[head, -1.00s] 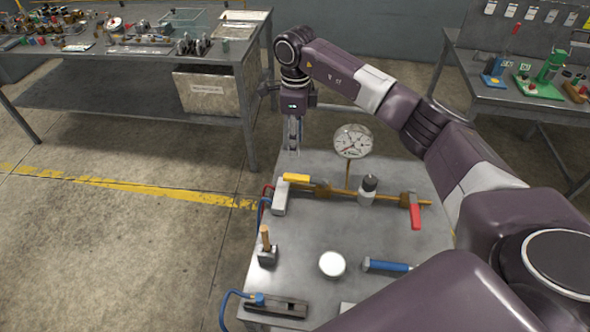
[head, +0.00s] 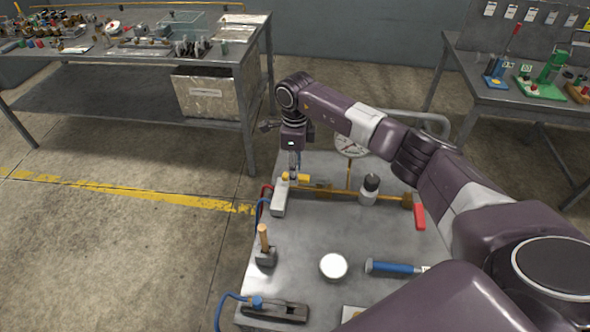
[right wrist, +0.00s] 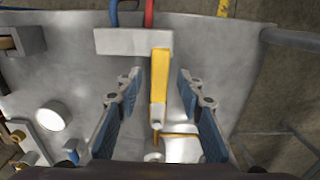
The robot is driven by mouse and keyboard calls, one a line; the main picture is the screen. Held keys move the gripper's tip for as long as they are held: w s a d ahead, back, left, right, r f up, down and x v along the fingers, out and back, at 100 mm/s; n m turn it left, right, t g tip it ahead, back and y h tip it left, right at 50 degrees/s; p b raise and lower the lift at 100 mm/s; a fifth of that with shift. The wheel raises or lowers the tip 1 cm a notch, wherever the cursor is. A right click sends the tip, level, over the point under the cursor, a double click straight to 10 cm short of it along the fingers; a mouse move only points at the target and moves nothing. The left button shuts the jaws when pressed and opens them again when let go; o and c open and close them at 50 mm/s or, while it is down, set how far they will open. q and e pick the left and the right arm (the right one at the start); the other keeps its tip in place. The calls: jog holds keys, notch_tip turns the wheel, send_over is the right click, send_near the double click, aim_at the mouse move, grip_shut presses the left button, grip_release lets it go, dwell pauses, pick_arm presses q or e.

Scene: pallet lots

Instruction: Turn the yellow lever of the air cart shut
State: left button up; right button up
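The yellow lever (head: 301,178) sits at the left end of the brass pipe (head: 335,192) on the air cart (head: 310,235), beside a pale block with red and blue hoses. The lever points along the pipe. My right gripper (head: 294,168) is over the lever, pointing down. In the right wrist view the yellow lever (right wrist: 159,75) lies between the two spread fingers of my right gripper (right wrist: 160,82), with a gap on each side. My left gripper is not in view.
A pressure gauge (head: 352,145), partly behind my arm, a dark-topped fitting (head: 370,187) and a red handle (head: 419,215) stand along the pipe.

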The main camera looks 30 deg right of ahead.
jog(key=shift+f, duration=0.6)
grip_shut()
